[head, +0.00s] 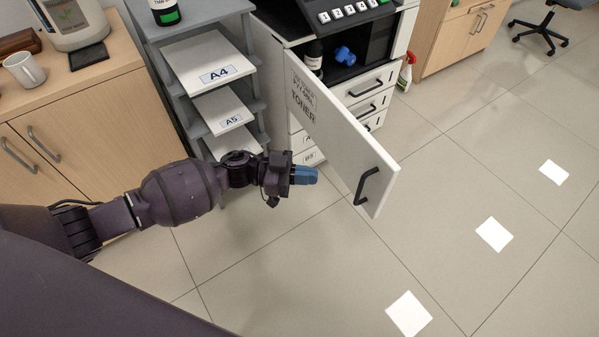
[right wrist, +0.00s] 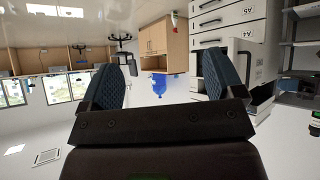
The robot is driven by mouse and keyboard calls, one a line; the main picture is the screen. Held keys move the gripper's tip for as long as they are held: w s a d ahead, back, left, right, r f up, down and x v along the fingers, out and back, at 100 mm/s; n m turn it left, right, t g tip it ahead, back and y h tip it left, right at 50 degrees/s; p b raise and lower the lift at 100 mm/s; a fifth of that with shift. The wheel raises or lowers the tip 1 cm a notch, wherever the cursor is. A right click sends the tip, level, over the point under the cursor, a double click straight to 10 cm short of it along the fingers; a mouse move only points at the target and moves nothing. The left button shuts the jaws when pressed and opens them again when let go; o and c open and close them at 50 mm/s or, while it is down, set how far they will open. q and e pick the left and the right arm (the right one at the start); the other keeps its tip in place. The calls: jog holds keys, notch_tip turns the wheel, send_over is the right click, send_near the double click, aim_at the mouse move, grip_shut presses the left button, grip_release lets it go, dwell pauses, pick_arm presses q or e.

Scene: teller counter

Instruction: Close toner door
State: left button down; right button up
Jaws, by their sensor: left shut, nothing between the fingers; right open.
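The toner door (head: 335,130), a white panel marked TONER with a black handle (head: 368,186), stands swung open from the cabinet. Its free edge points toward the lower right. My left gripper (head: 312,175) is shut and empty, with blue fingertips. In the picture it is just left of the door's lower part, with a gap of floor showing between them. My right gripper (right wrist: 163,78) is open, with nothing between its fingers, and shows only in the right wrist view.
The open compartment holds a dark bottle (head: 314,55) and a blue object (head: 345,55). White drawers (head: 365,88) sit below it. A grey paper rack (head: 258,103) stands left of the door, beside a wooden cabinet (head: 70,125).

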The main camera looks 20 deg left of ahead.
pick_arm(q)
jog(key=b+x, duration=0.1)
jog(key=x, duration=0.8)
jog(key=shift+d+r, duration=0.1)
jog(key=shift+d, duration=0.1)
